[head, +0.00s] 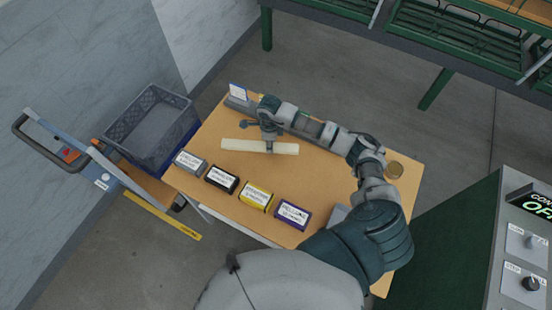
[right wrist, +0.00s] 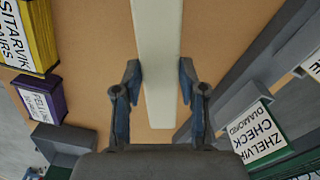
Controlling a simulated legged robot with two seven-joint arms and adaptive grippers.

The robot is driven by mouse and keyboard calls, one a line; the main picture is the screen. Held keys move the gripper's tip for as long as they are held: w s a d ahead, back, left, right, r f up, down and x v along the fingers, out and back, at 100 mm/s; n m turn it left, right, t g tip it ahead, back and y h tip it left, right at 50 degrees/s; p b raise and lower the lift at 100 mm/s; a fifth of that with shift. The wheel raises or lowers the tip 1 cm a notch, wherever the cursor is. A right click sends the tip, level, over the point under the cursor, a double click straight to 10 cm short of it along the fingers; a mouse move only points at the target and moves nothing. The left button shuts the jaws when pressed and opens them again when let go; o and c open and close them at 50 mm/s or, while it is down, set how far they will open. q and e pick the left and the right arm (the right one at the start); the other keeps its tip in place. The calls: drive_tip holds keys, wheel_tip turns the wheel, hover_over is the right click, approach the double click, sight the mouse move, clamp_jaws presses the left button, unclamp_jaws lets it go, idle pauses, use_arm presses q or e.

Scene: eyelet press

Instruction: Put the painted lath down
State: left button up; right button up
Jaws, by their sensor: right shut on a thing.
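The painted lath (head: 238,146) is a long, flat, cream-white strip over the wooden table, left of the table's middle in the head view. My right gripper (head: 269,148) is above it, pointing down, with its fingers on the lath toward its right part. In the right wrist view the lath (right wrist: 158,40) runs between the two fingers of the right gripper (right wrist: 159,82), one finger at each long edge. The gripper is shut on it. Whether the lath touches the tabletop or hangs just above it, I cannot tell. My left gripper is out of view.
Grey, black (head: 222,179), yellow (head: 256,196) and purple (head: 292,214) labelled boxes line the table's front edge. A grey rail-like tray lies behind the lath, with a label card (head: 238,91). A grey crate (head: 150,125) stands left. Bare tabletop (head: 310,175) lies right of the lath.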

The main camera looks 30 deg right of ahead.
sight(271, 156)
drive_tip(key=shift+d+f, duration=0.25)
drive_tip(key=shift+f, duration=0.8)
drive_tip(key=f, duration=0.4)
drive_tip(key=shift+d, duration=0.3)
drive_tip(key=shift+a+r, duration=0.1)
drive_tip(key=shift+a, duration=0.25)
drive_tip(key=o, duration=1.2)
drive_tip(key=shift+d, duration=0.15)
drive_tip(key=r, duration=1.1)
drive_tip(key=shift+w, duration=0.2)
drive_tip(key=shift+d+r, duration=0.1)
drive_tip(key=shift+r, duration=0.45)
